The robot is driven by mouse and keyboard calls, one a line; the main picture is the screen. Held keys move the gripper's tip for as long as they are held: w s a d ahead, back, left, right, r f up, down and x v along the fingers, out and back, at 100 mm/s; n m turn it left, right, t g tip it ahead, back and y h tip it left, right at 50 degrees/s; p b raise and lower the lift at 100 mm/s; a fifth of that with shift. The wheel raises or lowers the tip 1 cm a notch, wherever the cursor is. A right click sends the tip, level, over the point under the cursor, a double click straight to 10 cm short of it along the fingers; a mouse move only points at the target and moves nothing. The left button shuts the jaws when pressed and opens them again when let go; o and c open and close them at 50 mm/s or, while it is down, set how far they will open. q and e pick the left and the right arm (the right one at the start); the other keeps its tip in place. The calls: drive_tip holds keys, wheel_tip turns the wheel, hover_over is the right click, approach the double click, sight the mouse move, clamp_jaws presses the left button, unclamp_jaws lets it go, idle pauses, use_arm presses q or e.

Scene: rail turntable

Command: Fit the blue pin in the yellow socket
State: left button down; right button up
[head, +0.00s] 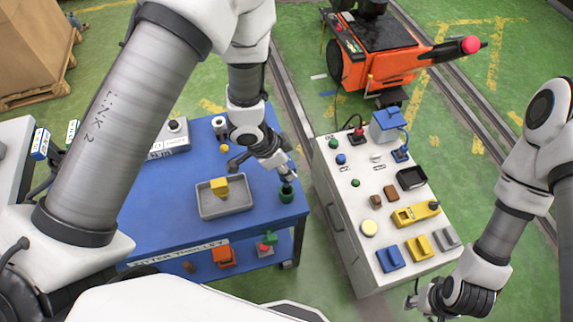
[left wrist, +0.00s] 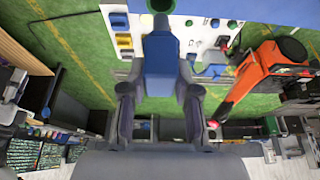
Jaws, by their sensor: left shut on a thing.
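My left gripper (head: 286,177) is near the right end of the blue table in the head view. In the left wrist view its fingers are shut on a blue piece (left wrist: 160,65), which I take to be the blue pin. A green cylinder (left wrist: 162,12) shows at its far end, and also below the fingertips in the head view (head: 287,192). I cannot tell whether they are joined. A yellow block (head: 419,246), probably the yellow socket, is on the white cabinet, well right of this gripper. My right gripper (head: 432,298) is at lower right, its fingers unclear.
The white cabinet (head: 340,215) also carries a blue block (head: 390,258), a grey block (head: 447,238), a yellow holder (head: 415,214) and a black tray (head: 411,178). A grey tray (head: 232,208) with a yellow block is on the blue table (head: 150,215). A gap separates table and cabinet.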

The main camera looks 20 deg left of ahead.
use_arm(q)
drive_tip(key=shift+r+p, duration=0.9)
drive_tip(key=shift+r, duration=1.65)
